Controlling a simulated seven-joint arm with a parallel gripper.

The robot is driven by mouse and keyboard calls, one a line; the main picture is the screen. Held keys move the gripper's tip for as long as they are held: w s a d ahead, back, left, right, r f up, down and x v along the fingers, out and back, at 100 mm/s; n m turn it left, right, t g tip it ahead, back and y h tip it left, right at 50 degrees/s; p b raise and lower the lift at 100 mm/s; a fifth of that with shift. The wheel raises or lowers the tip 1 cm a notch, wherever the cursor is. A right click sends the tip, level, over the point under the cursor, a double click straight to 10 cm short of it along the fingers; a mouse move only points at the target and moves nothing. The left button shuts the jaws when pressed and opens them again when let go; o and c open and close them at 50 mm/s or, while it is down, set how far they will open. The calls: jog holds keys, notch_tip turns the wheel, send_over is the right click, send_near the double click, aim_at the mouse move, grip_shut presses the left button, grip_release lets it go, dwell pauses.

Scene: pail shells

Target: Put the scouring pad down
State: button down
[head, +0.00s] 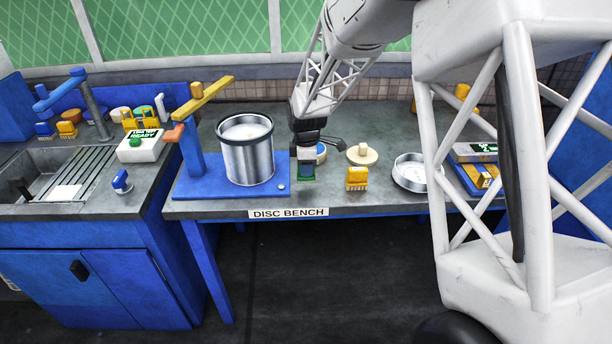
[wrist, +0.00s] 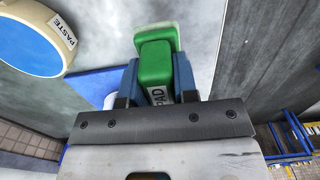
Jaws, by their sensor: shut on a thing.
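The scouring pad (wrist: 156,66) is a green block with a label reading "PAD". In the wrist view my gripper (wrist: 155,85) is shut on it, with a dark blue finger on each side. In the head view my gripper (head: 306,168) is over the bench (head: 230,209) marked "DISC BENCH", just right of the blue base of the metal pail. Only a little green of the pad (head: 306,178) shows there below the fingers. I cannot tell whether the pad touches the bench top.
The metal pail (head: 248,160) stands close on the left. A yellow brush (head: 356,180), a cream knobbed disc (head: 362,154) and a round metal dish (head: 408,178) stand to the right. A round tub labelled "PASTE" (wrist: 32,45) is near my gripper. The bench's front edge is close.

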jog(key=shift+w+f, duration=0.1)
jog(key=shift+f, duration=1.7)
jog(key=shift+f, duration=0.15)
jog(key=c, duration=0.9)
grip_release()
notch_tip(320, 180, up, 12)
jog(key=shift+r, duration=0.15)
